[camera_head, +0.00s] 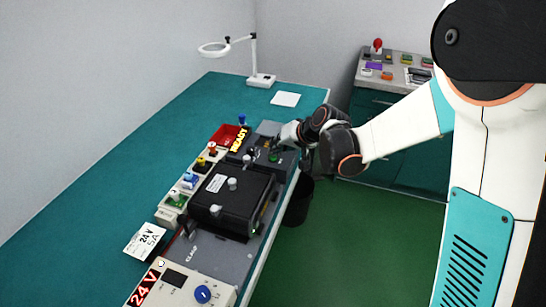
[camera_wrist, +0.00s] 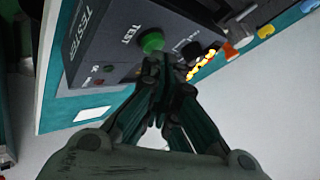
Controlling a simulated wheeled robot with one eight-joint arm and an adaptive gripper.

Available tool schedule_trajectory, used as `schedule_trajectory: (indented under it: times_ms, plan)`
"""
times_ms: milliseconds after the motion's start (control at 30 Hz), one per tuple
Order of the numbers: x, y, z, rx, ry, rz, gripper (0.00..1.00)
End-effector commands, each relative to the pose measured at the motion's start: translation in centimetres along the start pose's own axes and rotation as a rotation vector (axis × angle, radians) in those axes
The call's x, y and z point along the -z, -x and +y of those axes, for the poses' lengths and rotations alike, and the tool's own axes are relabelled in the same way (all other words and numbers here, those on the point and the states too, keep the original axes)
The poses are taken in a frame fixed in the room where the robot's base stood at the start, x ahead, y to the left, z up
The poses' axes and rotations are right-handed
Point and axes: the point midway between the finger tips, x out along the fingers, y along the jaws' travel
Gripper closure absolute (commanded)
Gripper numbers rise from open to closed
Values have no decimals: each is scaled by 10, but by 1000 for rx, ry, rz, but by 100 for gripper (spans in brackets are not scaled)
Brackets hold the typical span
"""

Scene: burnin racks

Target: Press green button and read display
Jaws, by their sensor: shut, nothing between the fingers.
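The green button (camera_wrist: 151,41) sits on the sloped face of a dark grey tester (camera_wrist: 105,42), beside the word TEST. In the wrist view my gripper (camera_wrist: 168,62) is shut and empty, its fingertips right next to the button; I cannot tell if they touch it. In the head view the button (camera_head: 273,158) shows just below my gripper (camera_head: 281,144). In the wrist view the display (camera_wrist: 203,64) is partly hidden and hard to read.
A black box-like fixture (camera_head: 232,200) stands nearer on the teal bench (camera_head: 70,215), with a row of coloured terminals to its left. A power supply (camera_head: 180,281) showing 24 V is at the front. A magnifier lamp (camera_head: 260,79) stands at the back. A black bin (camera_head: 297,205) is on the floor.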

Motion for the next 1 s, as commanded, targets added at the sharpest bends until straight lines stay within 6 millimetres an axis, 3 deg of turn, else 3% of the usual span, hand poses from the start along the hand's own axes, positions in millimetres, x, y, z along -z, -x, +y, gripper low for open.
schedule_trajectory:
  times_ms: [1000]
  plan:
    - [-4,-5,4,0,0,0,100]
